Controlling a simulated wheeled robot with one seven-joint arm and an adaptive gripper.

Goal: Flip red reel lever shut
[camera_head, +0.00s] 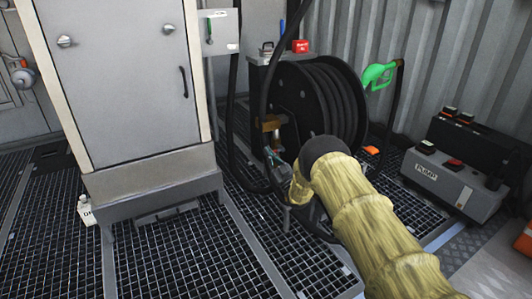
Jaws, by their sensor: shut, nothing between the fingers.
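A small red piece (300,46) with pale marks shows at the upper left of the black hose reel (340,100); I cannot tell whether it is the red lever or a tag. No other red lever can be made out on the reel. My arm, in a yellowish sleeve, reaches in from the lower right and bends at a dark joint in front of the reel. My gripper (272,158) is small and partly hidden, low at the reel's left side, below a brass fitting (272,122). It is shut and appears empty, well below the red piece.
A grey cabinet (125,75) stands at left. A box with a green handle (209,28) is beside it. A green nozzle (378,75) hangs right of the reel. A pump box (440,180) with coloured buttons stands at right. Grated floor (180,255) is open in front.

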